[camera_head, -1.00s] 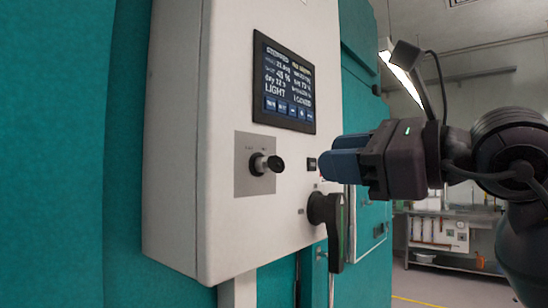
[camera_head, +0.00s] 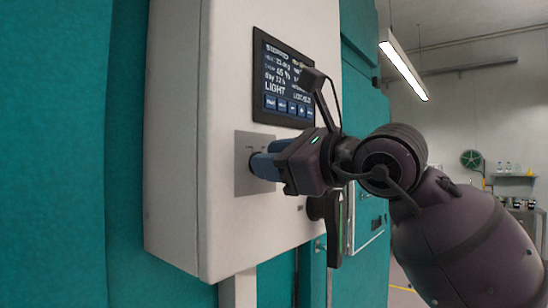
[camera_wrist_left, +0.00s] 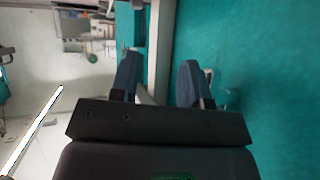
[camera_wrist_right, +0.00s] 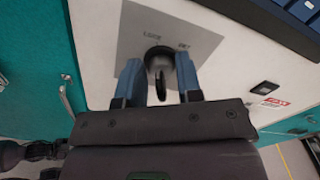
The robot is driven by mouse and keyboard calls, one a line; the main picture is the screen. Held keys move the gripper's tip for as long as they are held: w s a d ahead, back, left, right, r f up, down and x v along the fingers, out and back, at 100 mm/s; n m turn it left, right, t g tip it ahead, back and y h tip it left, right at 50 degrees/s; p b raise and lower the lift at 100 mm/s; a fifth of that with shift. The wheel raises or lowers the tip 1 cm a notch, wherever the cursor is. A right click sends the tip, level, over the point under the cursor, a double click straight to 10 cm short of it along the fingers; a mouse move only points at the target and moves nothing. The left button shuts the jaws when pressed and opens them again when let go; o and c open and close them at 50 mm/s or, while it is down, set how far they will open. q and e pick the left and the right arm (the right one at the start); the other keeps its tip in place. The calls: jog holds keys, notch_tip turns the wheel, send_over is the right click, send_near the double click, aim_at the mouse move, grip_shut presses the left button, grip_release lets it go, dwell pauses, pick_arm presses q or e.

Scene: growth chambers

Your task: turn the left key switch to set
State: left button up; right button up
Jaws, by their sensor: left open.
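The key switch sits on a grey square plate (camera_head: 243,178) on the white control box; the fingers hide the key in the head view. In the right wrist view the black key (camera_wrist_right: 160,88) stands out from its round collar, below the printed words LOCK and SET, with SET on the right. My right gripper (camera_head: 260,164) is at the switch, its blue fingers on either side of the key with a gap to each; it is open. My left gripper (camera_wrist_left: 157,75) is open and empty in the left wrist view, and out of the head view.
A lit screen (camera_head: 284,85) is above the switch on the white box (camera_head: 190,120). A dark handle (camera_head: 332,225) is below and right of the switch, close under my right gripper. A small black rocker or button (camera_wrist_right: 265,88) is right of the plate. Teal chamber walls (camera_head: 55,150) surround the box.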

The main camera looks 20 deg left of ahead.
jog(key=c, duration=0.6)
jog(key=m, duration=0.5)
jog(key=shift+w+r+m, duration=0.1)
jog(key=shift+w+m, duration=0.05)
jog(key=shift+m, duration=0.15)
jog(key=m, duration=0.3)
jog(key=shift+w+d+p, duration=0.1)
jog(key=shift+p, duration=0.25)
jog(key=shift+m, duration=1.6)
jog(key=shift+w, duration=0.1)
